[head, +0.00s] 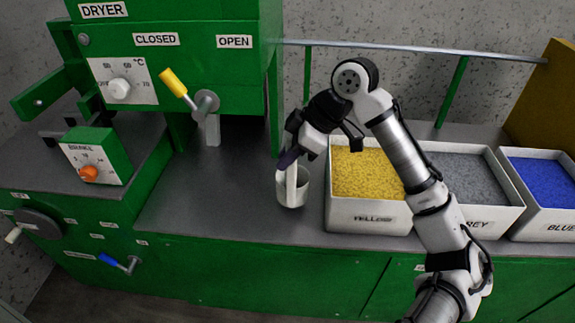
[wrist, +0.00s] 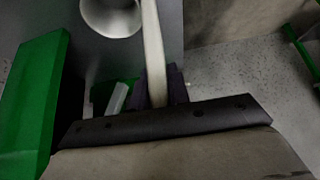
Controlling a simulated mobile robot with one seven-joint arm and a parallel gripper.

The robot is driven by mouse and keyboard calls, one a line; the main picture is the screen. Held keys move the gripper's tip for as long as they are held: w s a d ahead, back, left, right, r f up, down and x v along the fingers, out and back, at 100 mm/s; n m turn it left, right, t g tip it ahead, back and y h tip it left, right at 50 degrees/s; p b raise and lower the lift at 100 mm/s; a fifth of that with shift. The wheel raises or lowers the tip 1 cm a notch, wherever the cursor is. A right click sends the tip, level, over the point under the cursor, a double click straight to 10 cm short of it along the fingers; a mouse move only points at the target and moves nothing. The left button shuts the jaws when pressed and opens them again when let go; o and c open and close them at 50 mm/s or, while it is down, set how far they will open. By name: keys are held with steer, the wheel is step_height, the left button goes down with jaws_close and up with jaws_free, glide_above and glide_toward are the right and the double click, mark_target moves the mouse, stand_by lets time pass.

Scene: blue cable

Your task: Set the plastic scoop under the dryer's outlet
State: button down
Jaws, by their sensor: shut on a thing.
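The plastic scoop (head: 303,190), a white cup with a long pale handle, is upright on or just above the grey bench, left of the yellow bin. My gripper (head: 288,158) is shut on the upper part of its handle. In the wrist view the handle (wrist: 153,50) runs up from between my dark fingers (wrist: 160,88), and the cup (wrist: 112,16) shows at the top. The green dryer (head: 180,70) stands at left. Its grey outlet spout (head: 212,130) hangs below the yellow-handled valve (head: 174,83), left of the scoop. I cannot tell whether the cup touches the bench.
Bins of yellow (head: 366,172), grey (head: 463,178) and blue (head: 545,181) granules stand in a row at right. The yellow bin is close beside the scoop. The bench (head: 215,190) below and in front of the spout is clear. A rail (head: 420,50) runs behind the bins.

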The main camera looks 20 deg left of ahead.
steer(key=shift+f, duration=1.6)
steer(key=c, duration=1.3)
jaws_free()
steer(key=v, duration=1.2)
